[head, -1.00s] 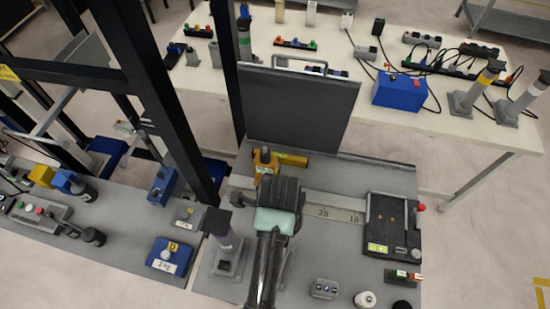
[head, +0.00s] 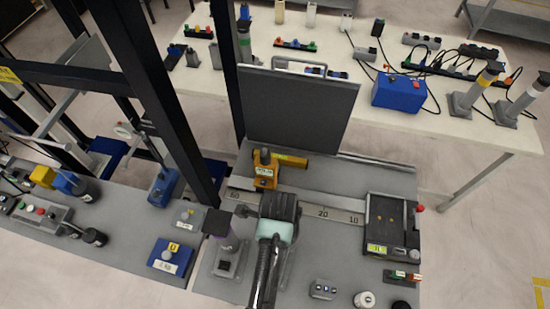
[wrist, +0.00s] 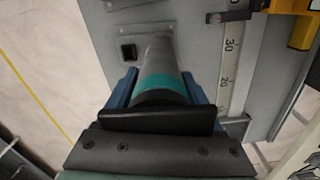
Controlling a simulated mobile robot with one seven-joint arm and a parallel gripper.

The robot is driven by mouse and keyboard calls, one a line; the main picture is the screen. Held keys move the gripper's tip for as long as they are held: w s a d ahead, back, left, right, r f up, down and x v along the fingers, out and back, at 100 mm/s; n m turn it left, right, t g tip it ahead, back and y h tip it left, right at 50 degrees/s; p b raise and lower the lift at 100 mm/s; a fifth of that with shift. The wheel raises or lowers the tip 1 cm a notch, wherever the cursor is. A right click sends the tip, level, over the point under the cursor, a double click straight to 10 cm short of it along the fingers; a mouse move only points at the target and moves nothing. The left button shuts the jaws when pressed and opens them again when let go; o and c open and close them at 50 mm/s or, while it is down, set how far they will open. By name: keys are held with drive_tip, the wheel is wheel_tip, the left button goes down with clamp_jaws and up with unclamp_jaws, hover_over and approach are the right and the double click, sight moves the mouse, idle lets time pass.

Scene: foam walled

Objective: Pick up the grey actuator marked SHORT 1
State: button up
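A grey cylinder with a teal band (wrist: 160,75) and a dark near end stands under my gripper in the wrist view. I take it for the grey actuator; no SHORT 1 marking is readable. My gripper (wrist: 158,80) has its blue fingers apart, one on each side of the cylinder. The black palm covers part of the near end, and I cannot tell whether the fingers touch it. In the head view my gripper (head: 280,206) is over the grey bench, and my arm hides the cylinder.
A dark upright panel (head: 300,105) rises at the back; a black frame post (head: 185,130) stands left. A black device (head: 390,225) sits right.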

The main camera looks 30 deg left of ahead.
clamp_jaws()
